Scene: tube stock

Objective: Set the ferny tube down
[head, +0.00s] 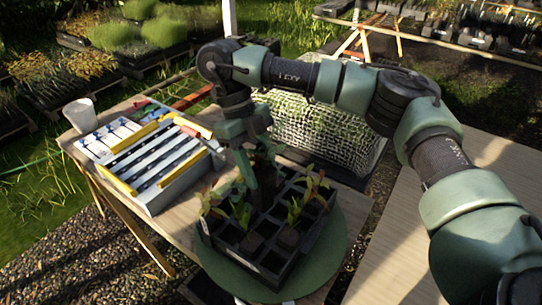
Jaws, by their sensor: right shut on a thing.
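My right gripper (258,186) reaches down over the black celled tray (238,261). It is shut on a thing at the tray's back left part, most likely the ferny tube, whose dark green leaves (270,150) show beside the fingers. The gripper and wrist hide most of this tube, and I cannot tell whether its base touches the cell floor. Several other plants with reddish and green leaves stand in the tray, such as one at the right (316,188) and one at the front (292,212). Several cells are empty. My left gripper is out of view.
The tray sits on a round green mat (333,243) on a wooden table. A white rack with yellow bars (172,188) and a white cup (80,115) stand at left. A bare wooden surface (400,250) lies at right.

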